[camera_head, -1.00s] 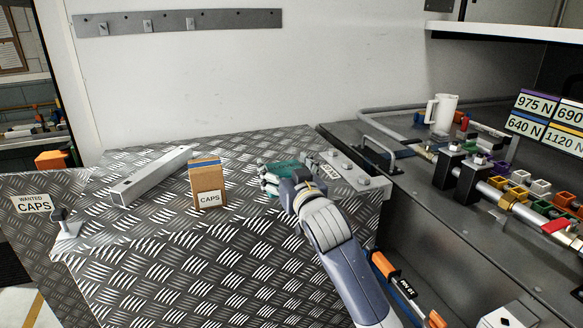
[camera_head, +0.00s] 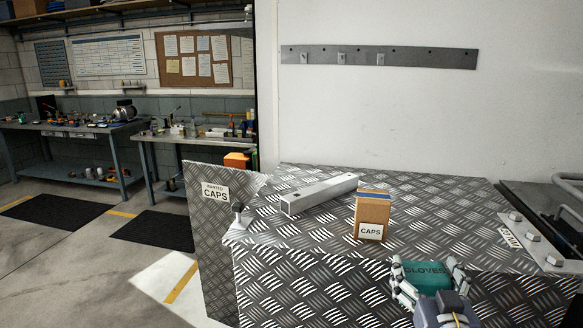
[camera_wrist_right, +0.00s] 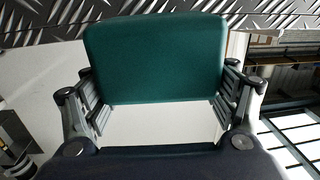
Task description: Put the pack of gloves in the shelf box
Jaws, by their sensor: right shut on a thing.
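The pack of gloves (camera_head: 428,275) is a green pack with "GLOVES" printed on it, low at the right of the head view. My right gripper (camera_head: 430,284) is shut on it, with a finger on each side. In the right wrist view the green pack (camera_wrist_right: 155,60) fills the space between the fingers of the right gripper (camera_wrist_right: 155,95). It is held in front of the diamond-plate surface; contact with that surface cannot be told. The shelf box cannot be made out. My left gripper is not in view.
A brown box labelled "CAPS" (camera_head: 372,214) stands on the diamond-plate top (camera_head: 300,240), beside a grey metal bar (camera_head: 318,193). A "WANTED CAPS" label (camera_head: 215,192) is on the panel at left. Workbenches (camera_head: 75,127) stand behind over open floor (camera_head: 60,245).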

